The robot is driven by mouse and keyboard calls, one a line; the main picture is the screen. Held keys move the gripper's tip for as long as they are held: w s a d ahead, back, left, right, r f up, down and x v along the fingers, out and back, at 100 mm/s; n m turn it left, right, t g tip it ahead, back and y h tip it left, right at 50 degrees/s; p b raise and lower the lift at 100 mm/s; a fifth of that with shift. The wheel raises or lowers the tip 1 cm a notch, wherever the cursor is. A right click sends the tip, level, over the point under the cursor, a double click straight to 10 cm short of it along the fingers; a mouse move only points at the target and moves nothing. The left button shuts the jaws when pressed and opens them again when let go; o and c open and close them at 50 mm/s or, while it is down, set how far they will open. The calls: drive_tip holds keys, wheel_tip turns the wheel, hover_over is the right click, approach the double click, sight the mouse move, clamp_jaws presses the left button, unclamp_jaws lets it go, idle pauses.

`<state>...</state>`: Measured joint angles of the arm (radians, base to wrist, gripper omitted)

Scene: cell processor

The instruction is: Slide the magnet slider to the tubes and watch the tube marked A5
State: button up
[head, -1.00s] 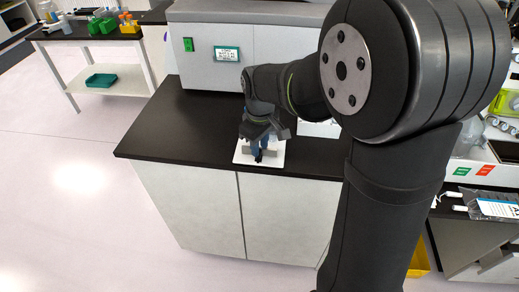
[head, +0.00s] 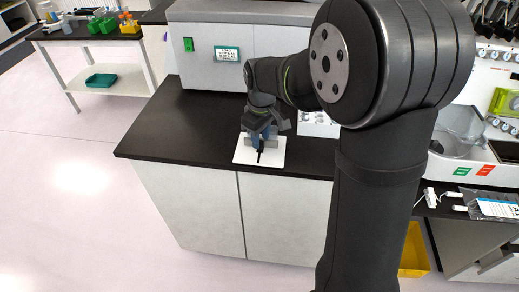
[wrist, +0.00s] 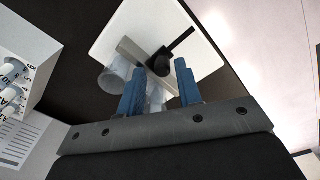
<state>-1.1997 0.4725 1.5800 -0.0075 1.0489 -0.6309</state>
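The white magnet stand base (head: 272,155) lies flat on the black bench, and its white plate fills the top of the wrist view (wrist: 125,32). A grey bar with a black knob, which looks like the magnet slider (wrist: 159,64), sits on it, with a dark slot running to the upper right. Clear tubes (wrist: 112,75) stand beside the bar; their marks are not readable. My gripper (wrist: 160,82) has its two blue fingers apart, close to the knob. Whether they touch it is hidden. In the head view my gripper (head: 260,136) is above the base.
A white rack (wrist: 40,45) with labelled caps, one seemingly A5, is at the wrist view's left. A printed sheet (wrist: 18,140) lies below it. A grey machine with a small screen (head: 227,54) stands behind the base. The bench to the left is clear.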

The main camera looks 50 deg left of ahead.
drive_tip(key=shift+o, duration=0.6)
drive_tip(key=shift+s+d+f+h, duration=0.15)
drive_tip(key=shift+s+d+f, duration=0.15)
drive_tip(key=shift+f, duration=0.25)
drive_tip(key=shift+s+d+f+h, duration=0.15)
drive_tip(key=shift+s+f, duration=0.15)
drive_tip(key=shift+f, duration=0.25)
drive_tip(key=shift+w+a+r, duration=0.1)
drive_tip(key=shift+a+r, duration=0.05)
drive_tip(key=shift+r, duration=0.35)
drive_tip(key=shift+w+a+r, duration=0.1)
drive_tip(key=shift+r, duration=1.2)
drive_tip(key=shift+w+r, duration=0.1)
drive_tip(key=shift+r, duration=1.2)
